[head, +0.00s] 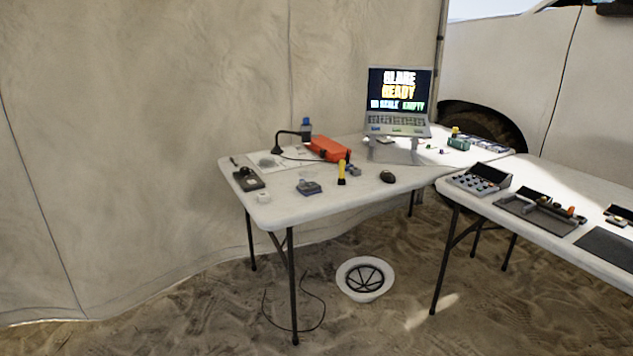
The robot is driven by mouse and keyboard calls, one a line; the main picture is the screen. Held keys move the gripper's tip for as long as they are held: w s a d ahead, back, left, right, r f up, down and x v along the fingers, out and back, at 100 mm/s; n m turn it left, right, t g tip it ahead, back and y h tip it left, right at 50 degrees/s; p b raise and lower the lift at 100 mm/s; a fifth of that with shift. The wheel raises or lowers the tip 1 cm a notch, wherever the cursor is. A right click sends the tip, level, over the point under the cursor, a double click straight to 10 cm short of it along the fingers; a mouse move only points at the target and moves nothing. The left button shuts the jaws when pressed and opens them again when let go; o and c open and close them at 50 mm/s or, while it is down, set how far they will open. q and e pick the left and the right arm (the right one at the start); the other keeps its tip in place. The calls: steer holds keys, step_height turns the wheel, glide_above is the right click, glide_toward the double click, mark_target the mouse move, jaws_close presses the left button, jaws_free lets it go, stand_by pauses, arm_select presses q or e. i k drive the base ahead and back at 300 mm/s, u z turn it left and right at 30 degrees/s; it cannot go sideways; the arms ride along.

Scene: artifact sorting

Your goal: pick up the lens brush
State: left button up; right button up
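I cannot single out the lens brush for certain; the small items are too small to tell. A yellow and black upright item (342,172) stands near the front of the left table (290,208). A dark tray (248,180) with a small thin item on it lies at that table's left end. A dark tray with small brown and orange items (540,214) lies on the right table (480,205). Neither of my grippers is in view.
A laptop (397,100) on a stand, an orange box (329,149), a black lamp (277,148), a grey device (309,187) and a mouse (387,177) occupy the left table. A grey case (480,180) sits on the right table.

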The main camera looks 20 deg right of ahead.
mark_target(342, 175)
steer(key=z, duration=0.7)
steer(key=i, duration=0.6)
steer(key=z, duration=0.8)
steer(key=i, duration=0.95)
steer(key=u, duration=0.35)
